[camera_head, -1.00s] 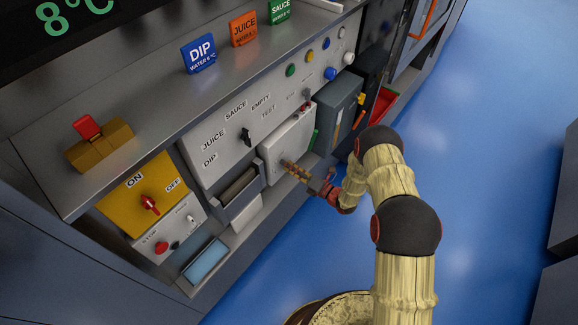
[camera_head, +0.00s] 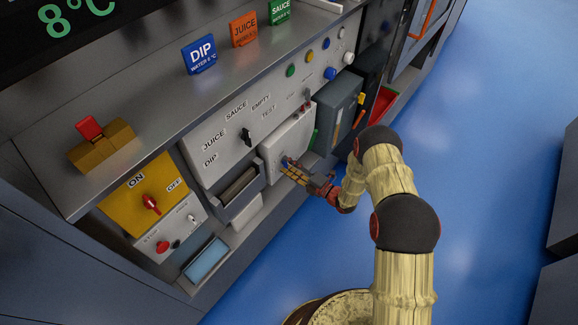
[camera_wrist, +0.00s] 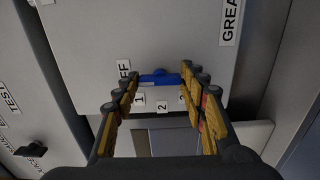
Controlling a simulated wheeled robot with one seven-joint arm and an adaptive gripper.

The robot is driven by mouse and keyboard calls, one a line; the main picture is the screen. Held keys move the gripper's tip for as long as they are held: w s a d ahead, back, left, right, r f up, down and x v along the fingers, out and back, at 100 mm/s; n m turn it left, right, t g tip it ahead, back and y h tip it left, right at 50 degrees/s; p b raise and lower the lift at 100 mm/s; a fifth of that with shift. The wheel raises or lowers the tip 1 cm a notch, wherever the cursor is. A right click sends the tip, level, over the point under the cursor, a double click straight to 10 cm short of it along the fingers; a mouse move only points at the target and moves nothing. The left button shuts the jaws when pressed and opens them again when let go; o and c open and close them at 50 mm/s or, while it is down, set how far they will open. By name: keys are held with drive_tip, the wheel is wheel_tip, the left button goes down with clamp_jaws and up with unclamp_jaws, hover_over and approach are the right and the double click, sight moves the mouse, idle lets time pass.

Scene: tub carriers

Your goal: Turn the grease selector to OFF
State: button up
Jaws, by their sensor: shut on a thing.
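A label starting "GREA" (camera_wrist: 230,20) is above right, cut by the frame edge. My gripper (camera_wrist: 160,84) has its fingers on both ends of the knob and is shut on it. In the head view my gripper (camera_head: 288,170) is at the lower part of the white panel.
A black selector knob (camera_head: 246,137) with DIP, JUICE, SAUCE, EMPTY and TEST labels is left of the panel. A yellow ON/OFF panel (camera_head: 130,212) with a red switch is farther left. A grey box (camera_head: 340,105) stands right of the panel. The blue floor at right is open.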

drive_tip(key=o, duration=1.2)
drive_tip(key=v, duration=1.2)
